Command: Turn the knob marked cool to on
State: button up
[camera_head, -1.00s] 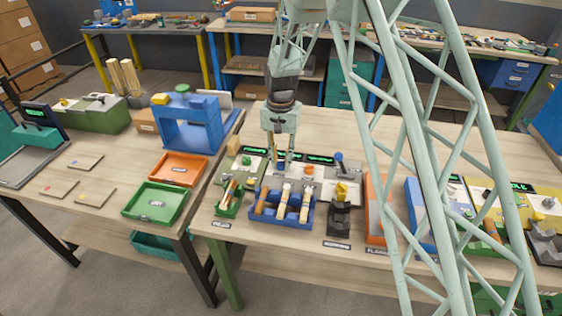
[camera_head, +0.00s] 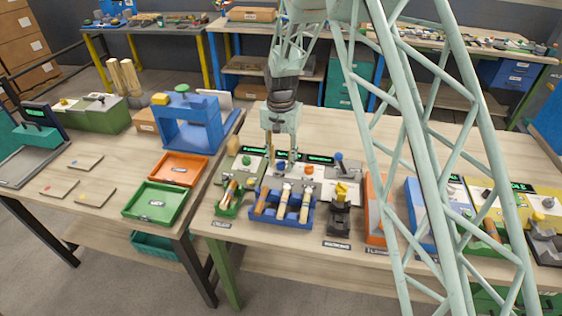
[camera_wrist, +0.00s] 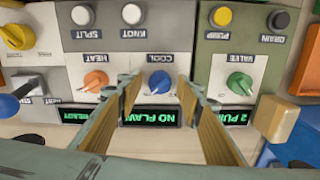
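The blue knob (camera_wrist: 159,88) sits on a light grey panel, beside the upside-down label COOL (camera_wrist: 160,59) in the wrist view. A green-lit display reading NO FLAW (camera_wrist: 157,115) lies on the near side of it. My gripper (camera_wrist: 162,84) is open, its wood-coloured finger pads spread on either side of the knob, with nothing held. I cannot tell how far the tips are above the panel. In the head view my gripper (camera_head: 282,158) hangs over the panels at the middle table's left part. The knob's pointer direction is unclear.
An orange HEAT knob (camera_wrist: 95,81) and a green VALVE knob (camera_wrist: 239,84) flank the blue one. A blue-tipped lever (camera_wrist: 12,105) stands at left and a wooden block (camera_wrist: 276,118) at right.

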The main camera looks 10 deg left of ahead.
aim_at(281, 162)
jog(key=shift+r, duration=0.15)
notch_tip(281, 162, up, 12)
dwell(0.8)
dwell(0.4)
